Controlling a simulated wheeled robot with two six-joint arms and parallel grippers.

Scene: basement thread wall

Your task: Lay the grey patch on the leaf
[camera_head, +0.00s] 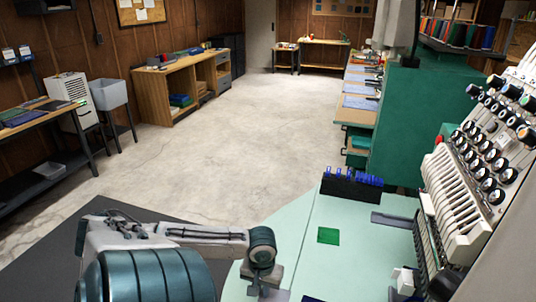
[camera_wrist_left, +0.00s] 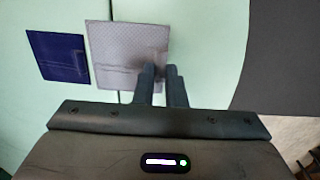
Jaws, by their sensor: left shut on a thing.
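The grey patch (camera_wrist_left: 120,45) is a pale square with a fine texture. In the left wrist view it is at upper middle, across the seam of the mint-green surface. My left gripper (camera_wrist_left: 162,68) is shut on its lower right part, and the fingers hide that corner. I cannot tell whether the patch touches the surface below. The mint-green top (camera_head: 345,270) has a seam; the part with the curved edge (camera_wrist_left: 212,65) looks like the leaf. In the head view my left arm reaches over it, and the fingertips are hidden. My right gripper is not in view.
A navy patch (camera_wrist_left: 57,56) lies just left of the grey one. A green patch (camera_head: 328,235) lies farther back on the top. A black rack with blue pieces (camera_head: 352,187) stands at the back edge, and a machine with many knobs (camera_head: 490,150) at right.

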